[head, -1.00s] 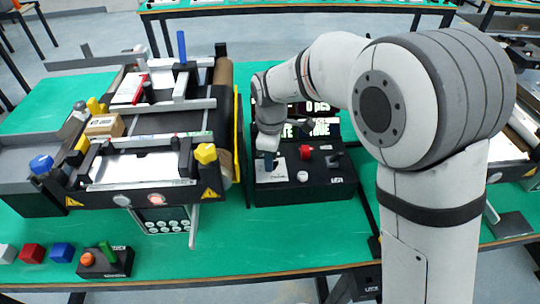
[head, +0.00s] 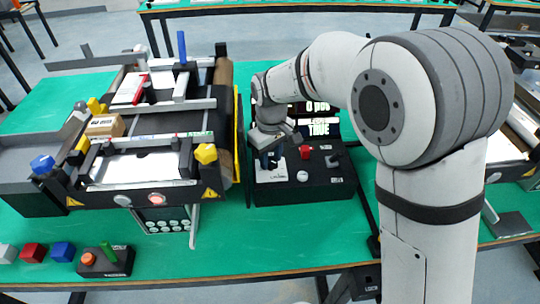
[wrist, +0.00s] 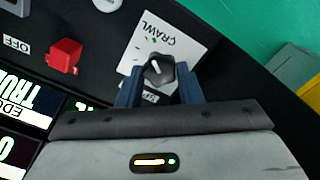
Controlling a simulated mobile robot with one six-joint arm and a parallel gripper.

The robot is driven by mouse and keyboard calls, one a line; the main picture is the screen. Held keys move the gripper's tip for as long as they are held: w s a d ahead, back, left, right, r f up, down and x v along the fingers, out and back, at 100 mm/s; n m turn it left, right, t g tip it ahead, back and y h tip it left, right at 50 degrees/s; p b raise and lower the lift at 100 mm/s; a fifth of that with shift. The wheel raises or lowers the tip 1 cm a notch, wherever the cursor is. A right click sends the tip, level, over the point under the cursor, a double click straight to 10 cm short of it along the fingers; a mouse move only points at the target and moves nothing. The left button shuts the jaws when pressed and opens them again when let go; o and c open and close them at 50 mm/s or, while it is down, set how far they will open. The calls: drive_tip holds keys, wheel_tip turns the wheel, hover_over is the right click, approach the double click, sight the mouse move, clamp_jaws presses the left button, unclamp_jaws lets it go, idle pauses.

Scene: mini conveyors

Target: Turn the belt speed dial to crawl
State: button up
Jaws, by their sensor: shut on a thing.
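The belt speed dial is a black knob (wrist: 158,69) with a pale pointer mark, on a white plate (wrist: 139,57) lettered CRAWL in the wrist view. The mark tilts up and slightly left, towards the side with the CRAWL lettering. My gripper (wrist: 159,88) is shut on the knob, a blue finger on each side. Another label under the knob is partly hidden by the gripper. In the head view my gripper (head: 269,160) reaches down onto the white plate (head: 272,176) at the left of the black control box (head: 320,188); the knob is hidden there.
A red switch (head: 305,152) and a white button (head: 302,176) sit right of the dial. Lit displays (head: 318,127) stand behind. A conveyor (head: 150,168) with a yellow guard edge stands close on the left.

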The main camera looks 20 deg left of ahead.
sight(271, 161)
idle(0.4)
drive_tip(key=o, duration=1)
drive_tip(key=shift+c, duration=0.2)
wheel_tip(271, 161, up, 8)
drive_tip(key=shift+f, duration=0.1)
